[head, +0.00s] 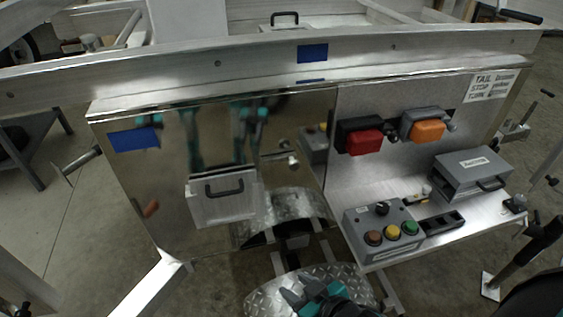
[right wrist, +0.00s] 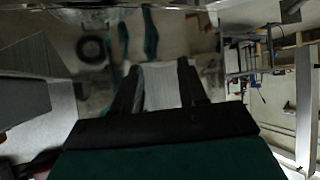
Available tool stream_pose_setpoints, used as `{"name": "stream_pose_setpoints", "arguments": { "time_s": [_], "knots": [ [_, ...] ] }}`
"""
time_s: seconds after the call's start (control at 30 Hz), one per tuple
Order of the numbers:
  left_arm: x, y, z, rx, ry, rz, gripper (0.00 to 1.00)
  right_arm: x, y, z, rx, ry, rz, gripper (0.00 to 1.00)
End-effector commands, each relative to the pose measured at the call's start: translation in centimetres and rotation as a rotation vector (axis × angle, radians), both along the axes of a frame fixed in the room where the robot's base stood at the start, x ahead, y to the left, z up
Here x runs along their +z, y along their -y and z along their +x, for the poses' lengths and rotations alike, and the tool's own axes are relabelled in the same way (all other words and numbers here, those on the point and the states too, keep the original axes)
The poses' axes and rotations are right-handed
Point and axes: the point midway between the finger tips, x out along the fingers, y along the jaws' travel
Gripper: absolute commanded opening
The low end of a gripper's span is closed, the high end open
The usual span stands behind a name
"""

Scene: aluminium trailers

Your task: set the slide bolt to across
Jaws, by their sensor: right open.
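What looks like the slide bolt (head: 281,156) is a small metal rod with a knob, on the mirror-like front panel (head: 180,180) in the head view. It lies roughly level, near the panel's right side. It is too small to tell which position it is set to. My right gripper (head: 308,292) is at the bottom of the head view, in front of the panel and well below the bolt, apart from it. In the right wrist view its two dark fingers (right wrist: 160,85) stand apart with nothing held between them. My left gripper is not in view.
A metal box with a black handle (head: 224,197) is on the panel, left of the bolt. Red (head: 365,142) and orange lamps are at right. A button box (head: 383,232) and a grey case (head: 472,174) stand on the right ledge. A tread-plate fender (head: 262,297) is low in front.

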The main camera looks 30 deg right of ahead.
Motion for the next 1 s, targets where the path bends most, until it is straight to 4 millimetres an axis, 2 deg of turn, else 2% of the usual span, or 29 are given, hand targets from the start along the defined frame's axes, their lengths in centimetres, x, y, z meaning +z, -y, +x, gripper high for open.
{"name": "stream_pose_setpoints", "arguments": {
  "time_s": [0.13,0.23,0.37,0.47,0.7,0.9,1.0],
  "knots": [
    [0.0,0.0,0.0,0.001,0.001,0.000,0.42,0.0,0.0,0.0,0.000,0.000,0.000,0.43],
    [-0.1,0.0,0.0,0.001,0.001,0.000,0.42,-0.1,0.0,0.1,0.008,0.005,-0.018,0.52],
    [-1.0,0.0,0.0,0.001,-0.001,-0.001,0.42,0.7,0.8,1.5,0.042,0.077,-0.149,0.52],
    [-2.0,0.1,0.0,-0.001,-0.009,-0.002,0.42,2.3,2.0,3.3,0.086,0.176,-0.355,0.52],
    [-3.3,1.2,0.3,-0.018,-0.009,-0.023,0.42,8.2,5.2,6.9,0.150,0.391,-0.968,0.52],
    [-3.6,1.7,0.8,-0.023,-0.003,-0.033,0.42,12.2,6.7,8.0,0.153,0.460,-1.347,0.52],
    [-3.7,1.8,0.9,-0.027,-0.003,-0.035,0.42,13.3,7.1,8.1,0.151,0.470,-1.442,0.52]
  ]
}}
